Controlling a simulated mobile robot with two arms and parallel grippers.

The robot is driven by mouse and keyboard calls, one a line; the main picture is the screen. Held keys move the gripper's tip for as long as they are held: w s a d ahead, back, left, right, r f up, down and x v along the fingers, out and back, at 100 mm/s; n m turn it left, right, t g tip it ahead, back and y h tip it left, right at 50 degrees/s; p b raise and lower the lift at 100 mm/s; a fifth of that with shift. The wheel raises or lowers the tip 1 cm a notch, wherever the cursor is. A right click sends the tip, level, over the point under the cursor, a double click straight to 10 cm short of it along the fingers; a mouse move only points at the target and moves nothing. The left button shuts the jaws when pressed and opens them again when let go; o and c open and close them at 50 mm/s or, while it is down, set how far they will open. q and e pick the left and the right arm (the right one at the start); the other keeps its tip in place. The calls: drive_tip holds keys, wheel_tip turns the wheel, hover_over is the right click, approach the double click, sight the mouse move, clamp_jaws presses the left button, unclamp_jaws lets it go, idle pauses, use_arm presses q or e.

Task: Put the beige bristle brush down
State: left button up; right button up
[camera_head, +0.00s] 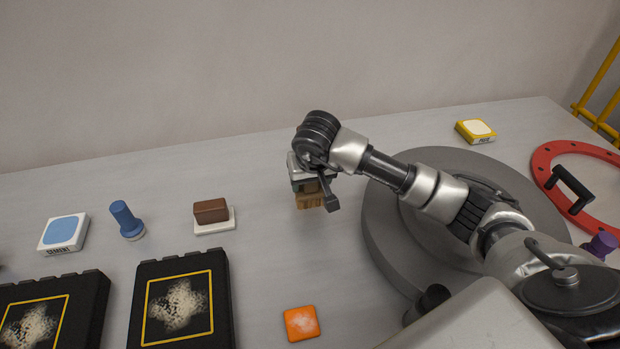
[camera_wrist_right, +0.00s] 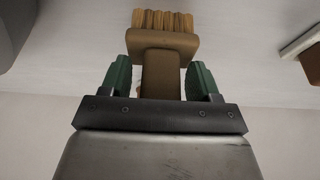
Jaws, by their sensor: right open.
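The beige bristle brush (camera_head: 309,201) is at the middle of the grey table, below my right gripper (camera_head: 310,182). In the right wrist view the brush (camera_wrist_right: 162,42) has its tan handle between the two green fingers of my right gripper (camera_wrist_right: 161,78). The fingers are apart, with a visible gap on each side of the handle. The bristles point away from the gripper, toward the table surface. I cannot tell for certain whether they touch it. My left gripper is not in view.
A brown block on a white base (camera_head: 212,215), a blue peg (camera_head: 126,220) and a blue-topped white box (camera_head: 63,232) stand to the left. Black trays (camera_head: 222,310) and an orange square (camera_head: 301,323) are nearer. A grey round plate (camera_head: 385,240) lies right.

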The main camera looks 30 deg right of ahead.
drive_tip(key=d+v, duration=0.1)
drive_tip(key=v, duration=1.1)
drive_tip(key=shift+a, duration=0.45)
drive_tip(key=shift+s+r, duration=0.1)
